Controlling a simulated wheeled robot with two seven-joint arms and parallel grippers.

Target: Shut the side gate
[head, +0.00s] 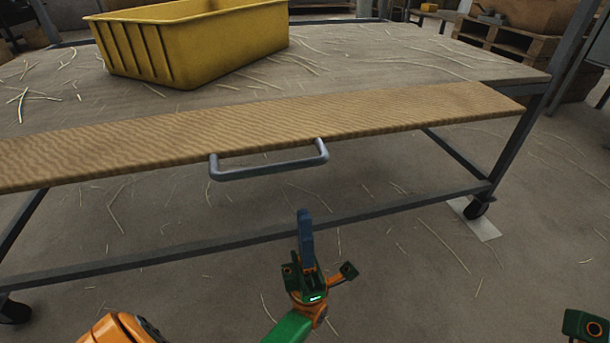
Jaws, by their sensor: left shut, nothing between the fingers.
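The side gate (250,124) is a long wood-grained board along the near side of a wheeled cart. Its broad face points upward, and it is folded down, roughly level with the cart's deck. A grey bar handle (268,168) sticks out from its near edge. My left gripper (304,216) is shut and empty, its blue fingers pointing up the picture. In the picture it is below and slightly right of the handle, apart from it. Only a small green and orange part of my right arm shows at the lower right corner; its fingers are out of view.
A yellow bin (190,45) stands on the cart's deck (400,62), behind the gate, among loose pale bristles. The cart has a grey lower rail (225,243) and a caster (477,208) at the right. Open floor with scattered bristles lies in front.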

